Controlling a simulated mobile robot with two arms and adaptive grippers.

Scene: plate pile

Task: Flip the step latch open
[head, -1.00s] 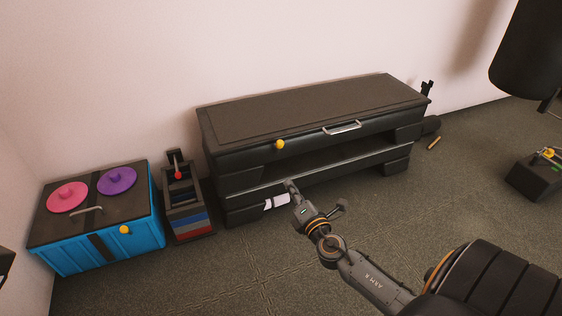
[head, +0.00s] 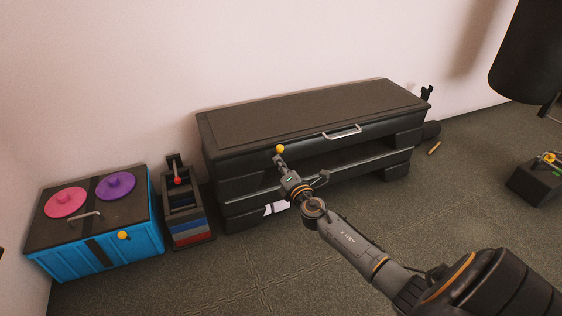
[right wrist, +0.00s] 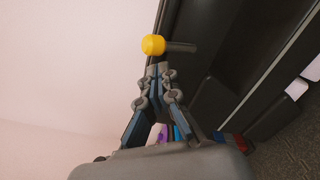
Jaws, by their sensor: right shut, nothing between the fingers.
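The step (head: 310,105) is a long black bench with a textured top, against the wall. Its latch shows as a yellow ball knob (head: 280,148) on the front edge. In the right wrist view the knob (right wrist: 153,45) sits on a short grey stem against the dark front. My right gripper (head: 279,160) is shut and empty, with its fingertips at the knob. In the right wrist view the fingertips (right wrist: 158,69) lie just below the knob in the picture; I cannot tell whether they touch it. My left gripper is not in view.
A silver handle (head: 342,132) is right of the knob. A blue box (head: 130,246) with pink and purple discs and its own yellow knob (head: 123,235) stands left. A rack with a red-knobbed lever (head: 177,180) stands between. Floor in front is open.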

